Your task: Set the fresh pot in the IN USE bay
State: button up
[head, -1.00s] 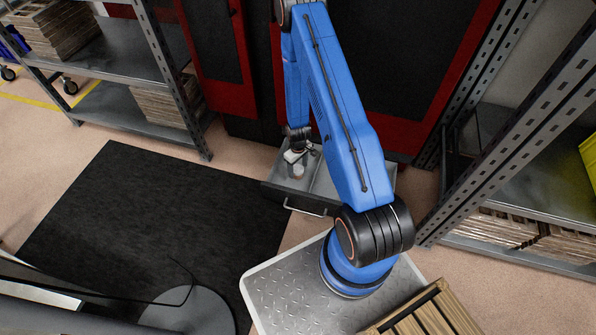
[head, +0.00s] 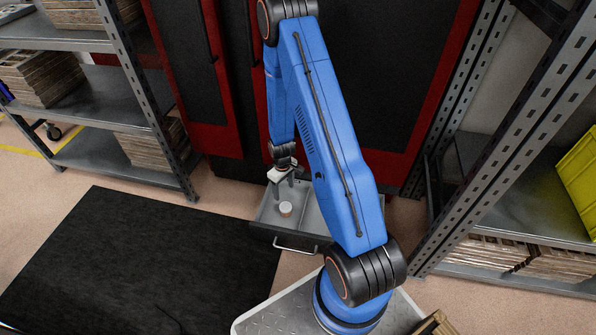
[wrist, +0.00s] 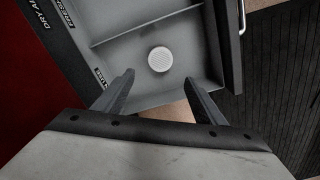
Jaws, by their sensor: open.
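A small round white-topped pot (head: 285,209) stands upright in the open grey drawer (head: 297,243). In the wrist view the pot (wrist: 160,59) is in the drawer compartment (wrist: 135,88) nearest my fingers, on the near side of a divider. A small label (wrist: 104,79) on this compartment's wall is partly hidden by my left finger; it seems to end in USE. My gripper (wrist: 158,78) is open and empty, its fingers spread wide with the pot apart from both. In the head view my gripper (head: 282,188) is above the pot.
The other compartment (wrist: 140,18) looks empty where it shows. A red and black cabinet (head: 205,100) stands behind the drawer. Metal shelving (head: 165,110) stands left, and a rack post (head: 500,150) stands right. A black mat (head: 140,255) lies on the floor.

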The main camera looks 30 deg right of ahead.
jog(key=s+a+r+m+t, duration=0.1)
jog(key=s+a+r, duration=0.1)
jog(key=r, duration=1)
jog(key=s+a+r, duration=0.1)
jog(key=s+r, duration=0.1)
jog(key=r, duration=0.9)
jog(key=s+a+r+m+t, duration=0.1)
jog(key=s+a+r, duration=0.1)
jog(key=r, duration=1)
jog(key=s+a+r+t, duration=0.1)
jog(key=s+a+r, duration=0.1)
jog(key=s+r, duration=0.6)
jog(key=s+a+r+m+t, duration=0.1)
jog(key=s+a+r, duration=0.1)
jog(key=s+r, duration=0.7)
jog(key=s, duration=0.8)
jog(key=shift+t, duration=0.3)
jog(key=shift+w, duration=0.1)
jog(key=shift+c, duration=0.3)
